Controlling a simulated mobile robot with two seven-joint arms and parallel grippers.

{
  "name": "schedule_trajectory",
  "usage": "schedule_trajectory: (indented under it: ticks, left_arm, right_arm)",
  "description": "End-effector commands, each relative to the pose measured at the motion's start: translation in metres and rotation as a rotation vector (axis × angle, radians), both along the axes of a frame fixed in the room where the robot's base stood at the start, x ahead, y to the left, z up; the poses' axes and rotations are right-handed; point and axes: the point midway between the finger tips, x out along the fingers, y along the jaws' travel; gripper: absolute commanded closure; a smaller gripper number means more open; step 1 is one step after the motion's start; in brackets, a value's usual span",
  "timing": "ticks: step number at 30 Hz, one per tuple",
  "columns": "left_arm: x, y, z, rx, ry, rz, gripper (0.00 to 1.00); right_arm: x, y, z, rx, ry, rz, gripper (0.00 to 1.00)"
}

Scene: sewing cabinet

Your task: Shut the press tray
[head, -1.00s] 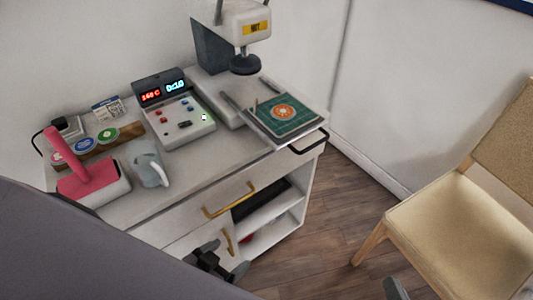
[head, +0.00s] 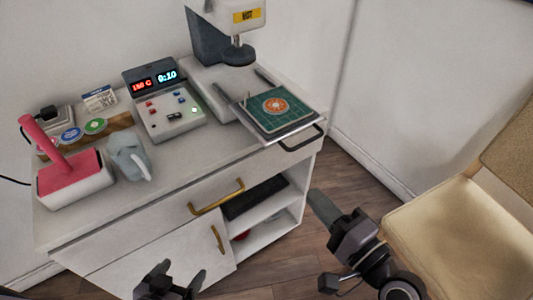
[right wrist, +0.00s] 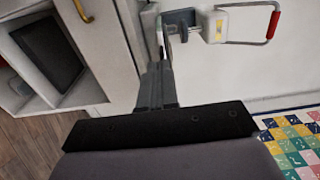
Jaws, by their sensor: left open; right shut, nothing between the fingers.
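The press tray (head: 262,134) sticks out of the heat press (head: 212,50) over the cabinet's front right edge. It bears a green mat with a round orange patch (head: 275,105) and has a black bar handle (head: 302,139) at its front. My right gripper (head: 318,200) is shut and empty, below the handle and apart from it. The right gripper's fingers also show in the right wrist view (right wrist: 158,85). My left gripper (head: 170,276) is open and empty, low in front of the cabinet, away from the tray.
A control box (head: 165,105), a grey jug (head: 128,157) and a red-handled tool (head: 68,170) stand on the cabinet top. A chair (head: 460,225) is at the right. The cabinet has a brass-handled drawer (head: 170,209) and open shelves. A patchwork cloth (right wrist: 295,140) shows in the right wrist view.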

Motion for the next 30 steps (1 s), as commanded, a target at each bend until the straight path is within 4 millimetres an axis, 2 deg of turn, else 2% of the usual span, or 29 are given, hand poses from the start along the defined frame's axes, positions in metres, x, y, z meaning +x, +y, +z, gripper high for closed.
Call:
schedule_trajectory:
  ticks: [5,15,21,30]
  left_arm:
    - [0.0,0.0,0.004,0.0,0.0,0.0,0.16]
    - [0.0,0.0,0.009,0.001,0.0,0.001,0.16]
    - [0.0,0.0,0.01,0.001,0.0,0.001,0.16]
    - [0.0,0.001,0.01,0.001,0.0,0.001,0.16]
  right_arm:
    - [0.016,0.011,0.002,0.003,-0.001,-0.002,1.0]
    - [0.07,0.051,0.001,0.001,-0.002,0.0,1.0]
    - [0.096,0.069,0.001,-0.001,-0.001,0.0,1.0]
    - [0.111,0.081,0.0,-0.002,0.0,0.0,1.0]
